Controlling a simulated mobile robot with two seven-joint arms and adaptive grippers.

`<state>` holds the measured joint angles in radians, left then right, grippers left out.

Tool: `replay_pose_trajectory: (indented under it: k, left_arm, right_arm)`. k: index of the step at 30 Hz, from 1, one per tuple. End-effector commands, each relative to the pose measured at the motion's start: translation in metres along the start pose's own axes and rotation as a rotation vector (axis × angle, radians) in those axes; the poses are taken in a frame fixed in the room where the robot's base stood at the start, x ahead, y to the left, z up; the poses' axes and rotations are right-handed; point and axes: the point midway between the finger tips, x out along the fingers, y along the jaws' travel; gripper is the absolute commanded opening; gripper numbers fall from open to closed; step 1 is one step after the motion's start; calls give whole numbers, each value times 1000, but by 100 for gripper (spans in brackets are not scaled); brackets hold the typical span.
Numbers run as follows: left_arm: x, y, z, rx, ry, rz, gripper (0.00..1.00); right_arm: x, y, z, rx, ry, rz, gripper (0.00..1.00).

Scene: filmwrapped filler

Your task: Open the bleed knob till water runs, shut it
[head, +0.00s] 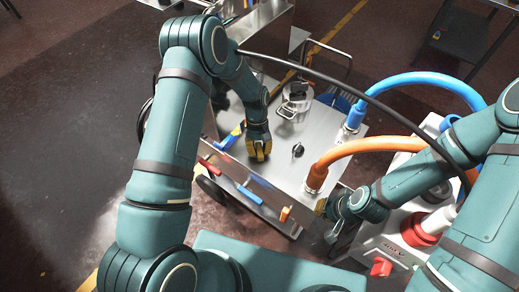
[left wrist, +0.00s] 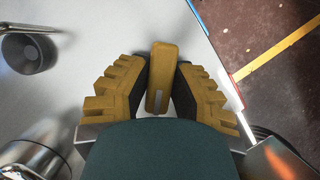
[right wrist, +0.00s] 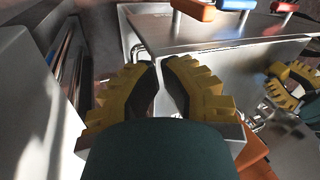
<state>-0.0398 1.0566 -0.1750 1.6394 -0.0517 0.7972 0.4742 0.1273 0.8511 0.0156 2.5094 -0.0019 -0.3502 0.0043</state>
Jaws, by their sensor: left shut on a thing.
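My left gripper (head: 258,148) is over the steel top of the cart (head: 270,180). In the left wrist view its jaws (left wrist: 162,70) are shut on a narrow yellow handle (left wrist: 162,62), which looks like the bleed knob. In the head view the fingers hide most of it. No running water shows. A black knob (head: 298,150) stands to the right of that gripper and also shows in the left wrist view (left wrist: 28,53). My right gripper (head: 325,208) is beside the cart's right front corner. Its fingertips (right wrist: 159,62) are close together, with nothing seen between them.
A blue hose (head: 415,80) and an orange hose (head: 370,146) connect at the cart's right side. Blue, red and orange levers line its front edge, including an orange one (head: 285,214). A steel pot-like fitting (head: 296,100) stands behind. Open floor (head: 80,130) lies left.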

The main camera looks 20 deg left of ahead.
Motion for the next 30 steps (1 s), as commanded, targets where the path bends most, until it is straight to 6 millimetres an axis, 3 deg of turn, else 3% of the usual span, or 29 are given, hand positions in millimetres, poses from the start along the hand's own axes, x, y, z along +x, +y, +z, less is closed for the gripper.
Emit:
replay_pose_trajectory:
  k: [13, 14, 16, 26, 30]
  left_arm:
    - [2, -1, 1, -11, -5, 2, 0]
    - [2, -1, 1, -11, -5, 2, 27]
    - [2, -1, 1, -11, -4, 2, 52]
    - [0, 0, 0, -9, -1, 3, 53]
    - [-13, 0, 0, -9, 2, 5, 53]
  right_arm:
    - [0, 0, 0, 0, 0, 0, 0]
    - [0, 0, 0, 0, 0, 0, 0]
    - [0, 0, 0, 0, 0, 0, 0]
    - [0, 0, 0, 0, 0, 0, 0]
    - [0, 0, 0, 0, 0, 0, 0]
